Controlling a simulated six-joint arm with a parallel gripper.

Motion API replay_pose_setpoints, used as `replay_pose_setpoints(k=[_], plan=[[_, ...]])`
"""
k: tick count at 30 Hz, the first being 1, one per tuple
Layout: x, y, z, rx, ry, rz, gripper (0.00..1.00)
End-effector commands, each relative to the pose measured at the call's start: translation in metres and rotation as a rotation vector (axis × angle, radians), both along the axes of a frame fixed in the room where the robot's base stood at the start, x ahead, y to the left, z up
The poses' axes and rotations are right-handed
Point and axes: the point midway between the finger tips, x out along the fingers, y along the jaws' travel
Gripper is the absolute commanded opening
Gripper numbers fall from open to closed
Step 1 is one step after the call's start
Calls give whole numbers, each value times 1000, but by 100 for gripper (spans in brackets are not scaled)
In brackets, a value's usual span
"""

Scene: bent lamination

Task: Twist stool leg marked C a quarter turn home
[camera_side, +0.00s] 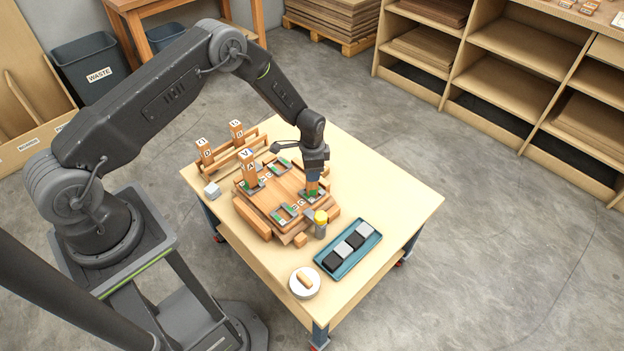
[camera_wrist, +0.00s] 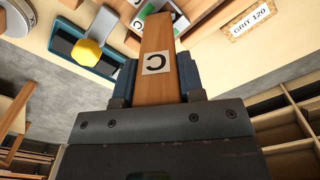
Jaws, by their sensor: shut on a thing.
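In the wrist view my gripper (camera_wrist: 158,88) is shut on the wooden leg marked C (camera_wrist: 158,45), with blue pads on both sides of it. The leg's far end is at a socket (camera_wrist: 150,14) with green and white marks; I cannot tell how far it is turned. In the side view my gripper (camera_side: 313,178) points down at the right part of the wooden stool seat (camera_side: 282,190), and the leg (camera_side: 312,187) stands upright under it. Another leg (camera_side: 248,170) stands upright in the seat's left socket. An empty-looking socket (camera_side: 285,215) is at the front and another (camera_side: 279,165) at the back.
A rack (camera_side: 236,153) behind the seat holds two more legs. A yellow-topped clamp (camera_side: 320,218) stands close to the gripped leg. A blue tray (camera_side: 330,266) of blocks and a round white dish (camera_side: 304,284) are in front. The table's right side (camera_side: 405,195) is clear.

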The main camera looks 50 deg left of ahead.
Motion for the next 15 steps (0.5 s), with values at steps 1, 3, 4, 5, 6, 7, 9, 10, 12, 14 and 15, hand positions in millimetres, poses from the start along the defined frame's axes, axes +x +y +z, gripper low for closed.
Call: replay_pose_setpoints(k=[1,3,4,5,6,7,9,10,12,14,15], plan=[[0,0,0,0,0,-2,3],[0,0,0,-1,-1,-1,3],[0,0,0,-1,-1,0,3],[0,0,0,-1,-1,0,3],[0,0,0,0,0,0,3],[0,0,0,0,0,1,3],[0,0,0,0,0,-7,3],[0,0,0,0,0,-21,3],[0,0,0,0,0,-81,3],[0,0,0,0,0,-151,3],[0,0,0,0,0,-196,3]])
